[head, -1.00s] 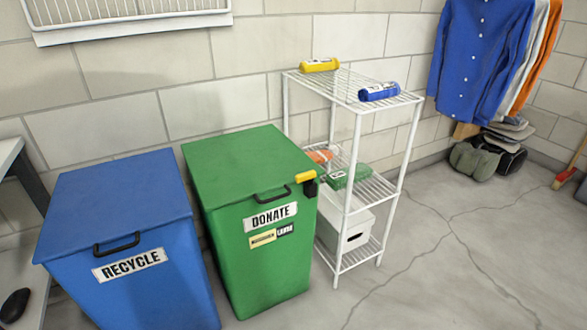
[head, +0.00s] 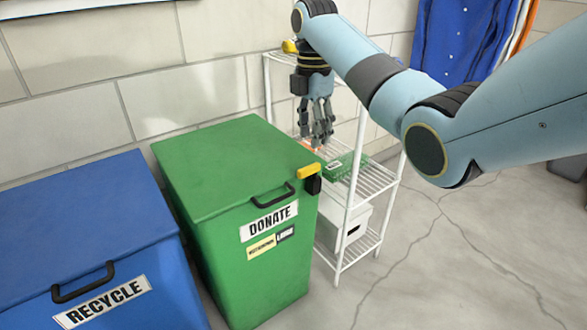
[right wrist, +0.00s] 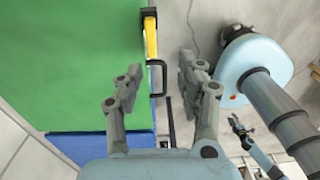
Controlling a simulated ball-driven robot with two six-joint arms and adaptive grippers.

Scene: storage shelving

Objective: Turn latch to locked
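The latch (head: 309,171) has a yellow handle on a black mount at the top right front corner of the green DONATE bin (head: 225,165). The handle lies about level along the lid edge. In the right wrist view the yellow latch (right wrist: 151,37) shows beyond the fingers, beside the bin's black handle (right wrist: 157,76). My right gripper (head: 320,140) hangs fingers down above and behind the latch, apart from it. Its fingers (right wrist: 158,72) are spread and empty. My left gripper (right wrist: 239,128) shows small at the lower right of the right wrist view; its opening is unclear.
A blue RECYCLE bin (head: 85,235) stands left of the green bin. A white wire shelf (head: 374,180) stands close on the right, with a green item (head: 340,167) on its middle level. Open floor (head: 450,260) lies to the right.

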